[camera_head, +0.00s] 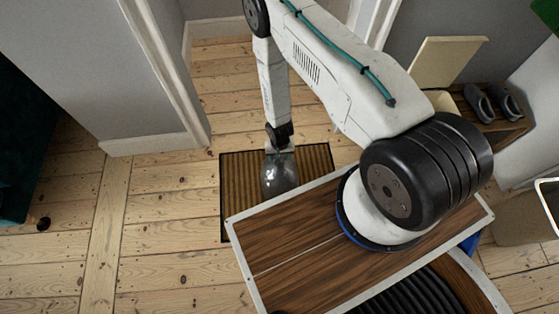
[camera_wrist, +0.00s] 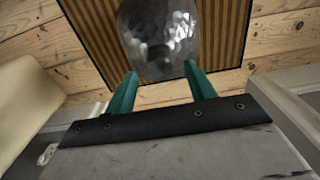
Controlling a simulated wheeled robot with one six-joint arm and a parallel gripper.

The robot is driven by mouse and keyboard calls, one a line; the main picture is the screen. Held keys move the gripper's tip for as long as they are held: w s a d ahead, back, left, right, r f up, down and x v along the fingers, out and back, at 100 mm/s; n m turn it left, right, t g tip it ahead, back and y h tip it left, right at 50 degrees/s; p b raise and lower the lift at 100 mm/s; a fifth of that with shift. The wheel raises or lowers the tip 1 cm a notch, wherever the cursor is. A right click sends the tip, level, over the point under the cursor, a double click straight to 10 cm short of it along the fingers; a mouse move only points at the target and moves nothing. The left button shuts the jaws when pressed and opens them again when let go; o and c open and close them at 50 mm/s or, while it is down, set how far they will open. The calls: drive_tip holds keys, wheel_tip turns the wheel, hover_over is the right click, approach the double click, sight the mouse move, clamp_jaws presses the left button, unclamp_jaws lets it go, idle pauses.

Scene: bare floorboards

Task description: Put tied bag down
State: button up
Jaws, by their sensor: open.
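The tied bag (camera_head: 280,176) is a shiny dark grey, rounded bundle. In the head view it appears over the brown striped doormat (camera_head: 239,178), directly below my gripper (camera_head: 280,147). In the wrist view the bag (camera_wrist: 160,30) is at the top centre, with its darker knot pointing toward my gripper (camera_wrist: 160,76). The two green fingers are spread apart, one on each side of the knot, and do not visibly pinch it. The bag's underside is hidden, so I cannot tell for sure whether it rests on the mat.
Bare floorboards (camera_head: 170,235) lie open left of the mat. A white door frame (camera_head: 168,60) and wall stand at the upper left. A dark green piece of furniture (camera_head: 25,150) is at the left edge. A shoe rack (camera_head: 495,128) with grey slippers (camera_head: 478,101) stands at right.

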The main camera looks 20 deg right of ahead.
drive_tip(key=w+d+r+n, duration=0.1)
drive_tip(key=w+r, duration=0.2)
drive_tip(key=r, duration=2)
drive_tip(key=w+r+n, duration=0.1)
drive_tip(key=w+r, duration=0.2)
drive_tip(key=r, duration=2)
drive_tip(key=s+d+r+t, duration=0.1)
drive_tip(key=s+r, duration=0.4)
drive_tip(key=r, duration=0.4)
drive_tip(key=s+r, duration=0.6)
drive_tip(key=r, duration=0.2)
drive_tip(key=s+r, duration=0.4)
drive_tip(key=s, duration=0.4)
drive_tip(key=s+d+r+n, duration=0.1)
drive_tip(key=s+r, duration=0.3)
drive_tip(key=s, duration=0.5)
drive_tip(key=shift+r+n, duration=0.3)
